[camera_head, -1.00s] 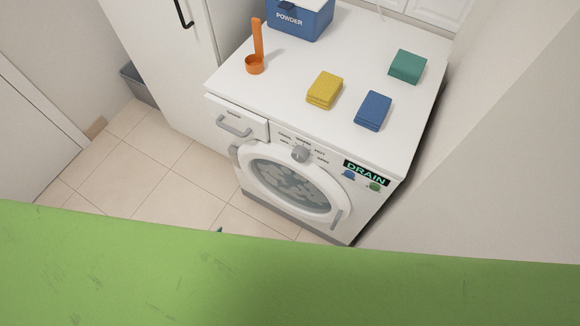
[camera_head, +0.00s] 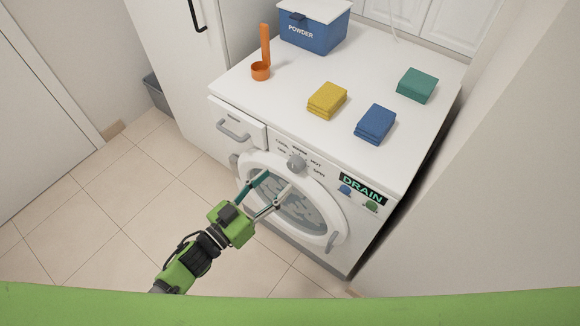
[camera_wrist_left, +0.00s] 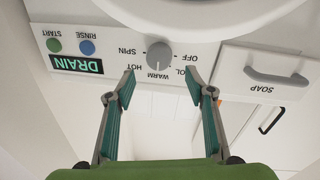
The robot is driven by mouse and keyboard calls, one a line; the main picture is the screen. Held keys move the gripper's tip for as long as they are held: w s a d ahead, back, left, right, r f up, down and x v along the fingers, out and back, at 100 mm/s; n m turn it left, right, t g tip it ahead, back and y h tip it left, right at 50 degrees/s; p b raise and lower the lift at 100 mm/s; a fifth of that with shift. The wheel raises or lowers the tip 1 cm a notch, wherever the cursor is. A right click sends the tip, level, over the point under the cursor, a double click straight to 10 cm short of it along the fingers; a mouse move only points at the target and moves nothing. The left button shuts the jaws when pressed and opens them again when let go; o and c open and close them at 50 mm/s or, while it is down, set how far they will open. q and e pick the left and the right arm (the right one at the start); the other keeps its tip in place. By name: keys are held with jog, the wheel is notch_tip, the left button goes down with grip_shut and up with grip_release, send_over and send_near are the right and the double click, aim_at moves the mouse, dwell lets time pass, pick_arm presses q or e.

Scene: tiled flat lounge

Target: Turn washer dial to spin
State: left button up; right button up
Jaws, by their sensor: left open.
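The white washer (camera_head: 225,115) has a round grey dial (camera_head: 297,163) on its front panel, above the door. In the wrist view, upside down, the dial (camera_wrist_left: 160,54) has OFF, COOL, WARM, HOT and SPIN around it. SPIN (camera_wrist_left: 128,51) is on the picture's left; I cannot tell surely where the dial points. The display (camera_wrist_left: 77,64) reads DRAIN. My left gripper (camera_head: 279,178) is open in front of the washer door, just below the dial. In the wrist view its fingertips (camera_wrist_left: 160,74) are spread to either side of the dial, apparently short of it. My right gripper is out of view.
The RINSE button (camera_wrist_left: 87,47) and START button (camera_wrist_left: 54,45) are beside the dial. The soap drawer (camera_head: 238,125) is on its other side.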

aim_at(292, 167)
pick_arm(q)
jog(key=x, duration=0.7)
jog(key=shift+w, duration=0.1)
jog(key=c, duration=1.1)
